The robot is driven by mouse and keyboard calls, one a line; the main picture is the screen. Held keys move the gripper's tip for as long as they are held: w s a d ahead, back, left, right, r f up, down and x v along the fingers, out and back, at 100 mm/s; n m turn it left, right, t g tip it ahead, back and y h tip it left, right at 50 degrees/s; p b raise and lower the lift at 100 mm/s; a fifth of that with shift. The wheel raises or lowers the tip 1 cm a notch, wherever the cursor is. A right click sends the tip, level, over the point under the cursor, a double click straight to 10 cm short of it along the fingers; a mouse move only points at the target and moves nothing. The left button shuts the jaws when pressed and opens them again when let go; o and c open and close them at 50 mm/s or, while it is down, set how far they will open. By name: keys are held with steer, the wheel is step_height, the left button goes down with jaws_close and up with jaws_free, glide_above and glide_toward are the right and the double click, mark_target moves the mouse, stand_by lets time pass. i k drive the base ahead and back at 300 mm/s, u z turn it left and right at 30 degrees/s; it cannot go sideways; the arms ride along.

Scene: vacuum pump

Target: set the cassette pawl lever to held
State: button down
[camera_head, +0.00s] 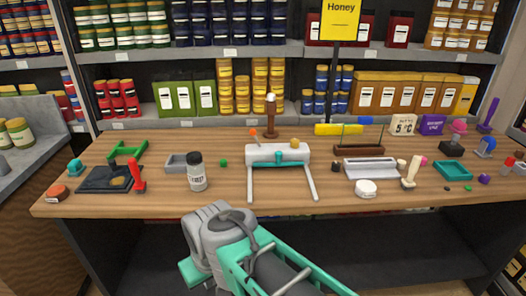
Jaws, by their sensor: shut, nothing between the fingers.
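A white roller-like device (265,153) stands mid-table, with a teal piece (290,160) at its front and two pale legs pointing toward me. A small orange-tipped lever (253,132) leans up at its back left, and a yellow-orange knob (295,143) sits on its right. A brown post with a pale knob (270,115) rises behind it. No part is marked as the cassette pawl lever, and I cannot tell which it is or its setting. My grey and teal arm shows at the bottom centre, below the table's front edge; no gripper fingers show.
The wooden table (225,200) has a clear front strip. Left are a jar (196,172), a grey tray (178,163) and a black pad (103,179). Right are a white block (371,168), stamps and a teal tray (452,171). Stocked shelves stand behind.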

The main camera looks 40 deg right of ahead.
mark_target(252, 133)
steer(key=z, duration=1.15)
steer(key=k, duration=0.7)
steer(key=u, duration=0.4)
steer(key=i, duration=0.7)
steer(key=u, duration=0.65)
steer(key=i, duration=0.4)
steer(key=u, duration=0.1)
